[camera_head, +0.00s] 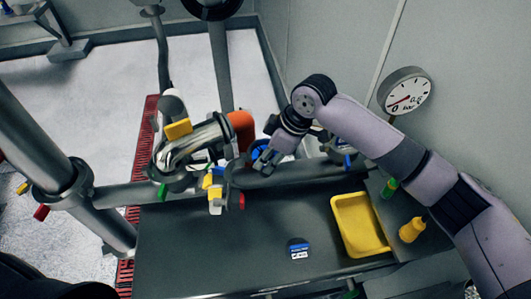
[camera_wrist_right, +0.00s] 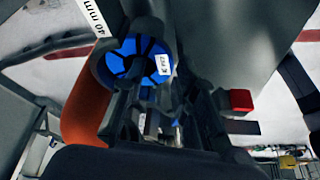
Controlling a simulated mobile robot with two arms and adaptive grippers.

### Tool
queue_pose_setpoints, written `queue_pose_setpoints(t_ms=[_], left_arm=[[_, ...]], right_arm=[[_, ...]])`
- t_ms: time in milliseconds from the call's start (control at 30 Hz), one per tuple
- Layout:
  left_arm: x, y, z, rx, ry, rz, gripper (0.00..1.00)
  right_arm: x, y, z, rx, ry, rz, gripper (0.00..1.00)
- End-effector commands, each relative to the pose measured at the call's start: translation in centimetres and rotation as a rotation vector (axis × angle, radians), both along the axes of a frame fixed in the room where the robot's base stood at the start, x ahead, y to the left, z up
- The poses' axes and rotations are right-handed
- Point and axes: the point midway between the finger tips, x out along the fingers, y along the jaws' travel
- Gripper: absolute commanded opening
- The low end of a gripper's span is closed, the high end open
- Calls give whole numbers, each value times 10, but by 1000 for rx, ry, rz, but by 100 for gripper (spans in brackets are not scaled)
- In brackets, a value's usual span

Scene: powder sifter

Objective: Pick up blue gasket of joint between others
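The blue gasket (camera_wrist_right: 148,62) shows in the right wrist view as a bright blue disc with dark slots and a white label, set at the end of a grey pipe. In the head view a blue patch (camera_head: 258,147) of it shows at the pipe joint, partly hidden by my right gripper (camera_head: 264,166). The right gripper is right at the joint, its fingers a little apart and pointing down-left. In the wrist view the dark fingers overlap the lower edge of the gasket; I cannot tell whether they touch it. My left gripper is not in view.
An orange pipe part (camera_head: 241,128) stands beside the joint, and yellow, green and red handles crowd the pipework. A gauge (camera_head: 405,92) stands at right.

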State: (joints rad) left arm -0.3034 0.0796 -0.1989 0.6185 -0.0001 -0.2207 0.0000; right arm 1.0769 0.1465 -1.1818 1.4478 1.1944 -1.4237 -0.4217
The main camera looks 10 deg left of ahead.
Motion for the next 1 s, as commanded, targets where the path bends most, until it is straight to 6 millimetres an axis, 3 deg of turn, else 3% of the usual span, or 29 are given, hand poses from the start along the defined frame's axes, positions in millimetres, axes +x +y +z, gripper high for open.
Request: queue_pose_setpoints(t_ms=[100,500,833,1000], left_arm=[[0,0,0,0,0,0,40],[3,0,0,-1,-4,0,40],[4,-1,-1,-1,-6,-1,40],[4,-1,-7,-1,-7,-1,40]], right_arm=[[0,0,0,0,0,0,25],[0,0,0,1,0,-1,0],[0,0,3,2,0,0,0],[1,1,18,3,-2,0,0]])
